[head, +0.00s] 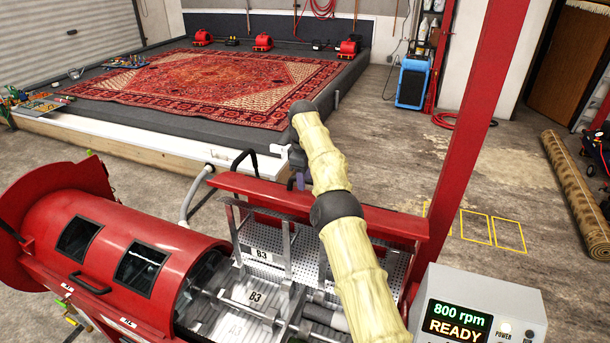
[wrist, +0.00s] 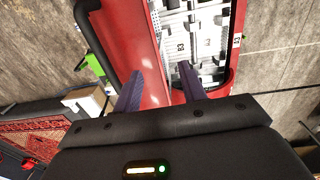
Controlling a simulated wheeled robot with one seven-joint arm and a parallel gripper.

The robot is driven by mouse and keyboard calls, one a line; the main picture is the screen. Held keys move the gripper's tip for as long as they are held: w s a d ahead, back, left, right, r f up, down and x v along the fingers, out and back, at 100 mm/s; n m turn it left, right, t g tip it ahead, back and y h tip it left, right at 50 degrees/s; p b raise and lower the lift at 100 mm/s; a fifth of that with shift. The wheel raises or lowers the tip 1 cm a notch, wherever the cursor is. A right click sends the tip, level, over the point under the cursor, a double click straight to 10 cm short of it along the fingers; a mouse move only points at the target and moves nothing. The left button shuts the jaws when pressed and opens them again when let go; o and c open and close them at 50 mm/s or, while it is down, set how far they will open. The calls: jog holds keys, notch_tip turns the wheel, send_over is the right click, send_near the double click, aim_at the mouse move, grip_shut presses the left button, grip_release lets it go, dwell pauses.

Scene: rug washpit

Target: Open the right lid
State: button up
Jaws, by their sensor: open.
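The red machine's left lid (head: 108,248), with two dark windows and a black handle, is closed. The right section is uncovered, showing a metal perforated interior (head: 262,254) marked B3. The right lid (head: 265,192) stands raised as a red panel along the far side of that opening. In the wrist view the red lid (wrist: 128,45) has a black handle at its left, and the metal interior (wrist: 200,38) shows beyond it. My gripper (wrist: 160,88) is open, its purple fingers apart near the red panel. Whether they touch it I cannot tell. My arm hides part of the lid in the head view.
A red post (head: 475,130) and a grey control box (head: 478,308) reading "800 rpm READY" stand right of the machine. A rug (head: 215,85) lies on a raised platform behind. A rolled rug (head: 580,195) lies far right. Concrete floor between is clear.

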jog(key=shift+f, duration=0.1)
jog(key=c, duration=0.9)
jog(key=shift+s+a+f+m+b, duration=0.3)
jog(key=shift+a+b, duration=0.2)
jog(key=shift+b, duration=0.65)
jog(key=s+d+f+m+b, duration=0.3)
jog(key=s+f+m+b, duration=0.1)
jog(key=s, duration=0.9)
jog(key=s+d+f+m+t+b, duration=0.1)
jog(key=s+d+f+m+b, duration=0.2)
jog(key=s, duration=1)
jog(key=s+d+f+m+t+b, duration=0.1)
jog(key=s+f+m+b, duration=0.4)
jog(key=s, duration=0.8)
notch_tip(320, 180, down, 6)
jog(key=d+b, duration=0.1)
jog(key=b, duration=0.2)
jog(key=shift+s+d+r, duration=0.2)
jog(key=shift+s+d, duration=0.15)
jog(key=shift+d, duration=0.05)
